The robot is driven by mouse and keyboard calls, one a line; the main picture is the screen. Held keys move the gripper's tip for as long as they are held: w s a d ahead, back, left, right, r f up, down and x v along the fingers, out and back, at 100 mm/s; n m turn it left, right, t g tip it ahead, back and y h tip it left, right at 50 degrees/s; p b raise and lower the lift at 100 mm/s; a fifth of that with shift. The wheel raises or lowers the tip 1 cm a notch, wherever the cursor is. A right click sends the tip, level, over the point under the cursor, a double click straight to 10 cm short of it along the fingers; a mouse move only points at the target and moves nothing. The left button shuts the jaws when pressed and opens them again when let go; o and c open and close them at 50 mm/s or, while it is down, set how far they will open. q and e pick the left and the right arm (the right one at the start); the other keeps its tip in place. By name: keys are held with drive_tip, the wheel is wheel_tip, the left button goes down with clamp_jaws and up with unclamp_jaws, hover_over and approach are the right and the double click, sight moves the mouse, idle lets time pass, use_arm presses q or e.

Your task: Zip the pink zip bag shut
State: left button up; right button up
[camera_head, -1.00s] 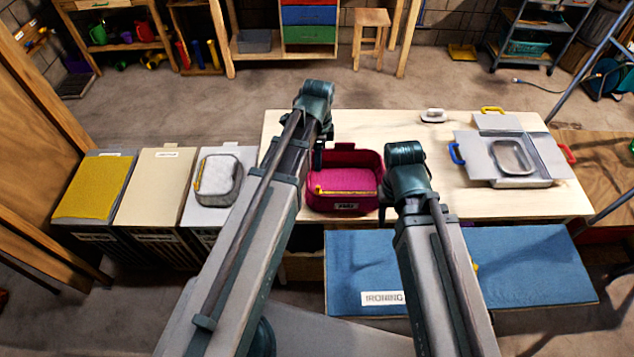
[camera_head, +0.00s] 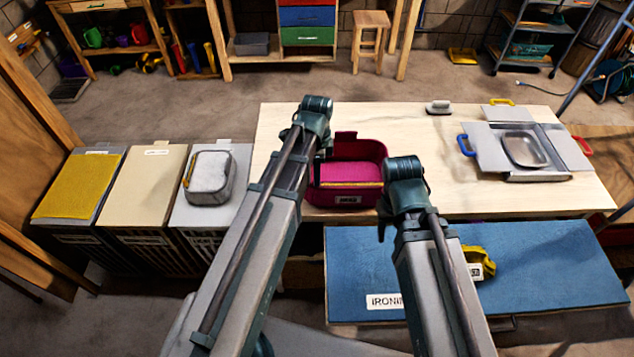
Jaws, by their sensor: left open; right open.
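The pink zip bag (camera_head: 352,199) stands on the wooden table near its front edge, between my two arms. Its top looks open onto a pink inside, with a yellow zip line along the front rim and a small label on the front. My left gripper (camera_head: 321,166) is open at the bag's left side, mostly hidden behind its own wrist. My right gripper (camera_head: 382,218) is open at the bag's front right corner, also largely hidden by its wrist. I cannot tell whether either touches the bag. The zip pull cannot be made out.
A grey zip pouch (camera_head: 210,178) lies on the right one of three bins at left. A tray with blue and red handles (camera_head: 525,150) and a small grey-white item (camera_head: 438,107) are on the table. A blue ironing board (camera_head: 550,260) with a yellow-handled object (camera_head: 478,262) is in front.

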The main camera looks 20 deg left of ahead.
use_arm(q)
drive_tip(key=shift+f+b, duration=0.3)
drive_tip(key=shift+f, duration=0.35)
clamp_jaws()
idle(1.0)
